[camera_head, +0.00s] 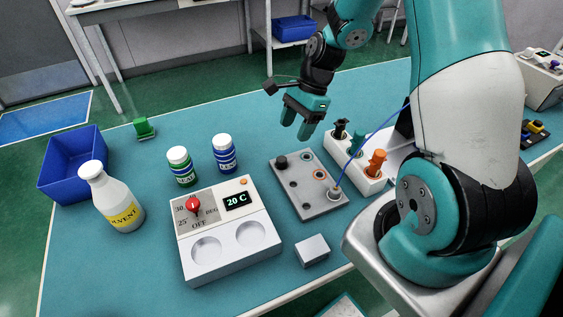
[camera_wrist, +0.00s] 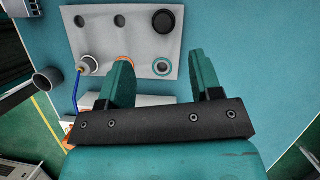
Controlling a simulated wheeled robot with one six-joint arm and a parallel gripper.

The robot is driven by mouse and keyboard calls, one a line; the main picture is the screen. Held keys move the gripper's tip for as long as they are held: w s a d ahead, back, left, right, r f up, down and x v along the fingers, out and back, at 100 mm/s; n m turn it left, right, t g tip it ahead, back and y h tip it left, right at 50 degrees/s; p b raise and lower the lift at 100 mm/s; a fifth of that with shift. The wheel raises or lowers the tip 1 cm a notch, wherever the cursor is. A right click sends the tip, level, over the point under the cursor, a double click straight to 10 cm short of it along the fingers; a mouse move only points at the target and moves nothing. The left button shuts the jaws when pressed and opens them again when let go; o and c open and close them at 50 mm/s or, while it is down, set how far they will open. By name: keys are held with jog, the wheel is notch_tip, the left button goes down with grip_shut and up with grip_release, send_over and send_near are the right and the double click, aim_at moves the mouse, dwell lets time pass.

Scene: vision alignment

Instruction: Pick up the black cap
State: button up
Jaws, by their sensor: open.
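A round black cap (camera_head: 281,162) sits at the far left corner of a grey plate (camera_head: 299,185) with several round holes. In the wrist view the cap (camera_wrist: 164,21) is at the top of the picture, on the pale plate (camera_wrist: 140,42), beyond the fingertips and roughly in line with the gap between them. My gripper (camera_head: 296,124) is above the table behind the plate, apart from the cap. In the wrist view my gripper (camera_wrist: 160,60) has its two green fingers spread, with nothing between them.
A blue cable (camera_head: 365,140) runs to a socket at the plate's right corner. A white holder (camera_head: 372,184) with black, green and orange pieces stands right of the plate. A heater box (camera_head: 235,267), a small grey block (camera_head: 311,250), two jars and a solvent bottle (camera_head: 118,205) stand leftward or in front.

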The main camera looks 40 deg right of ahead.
aim_at(282, 159)
jog(key=p+x, duration=0.1)
jog(key=x, duration=0.8)
jog(key=shift+w+a+f, duration=0.15)
jog(key=shift+w+f, duration=0.05)
jog(key=shift+f, duration=0.15)
jog(key=c, duration=1)
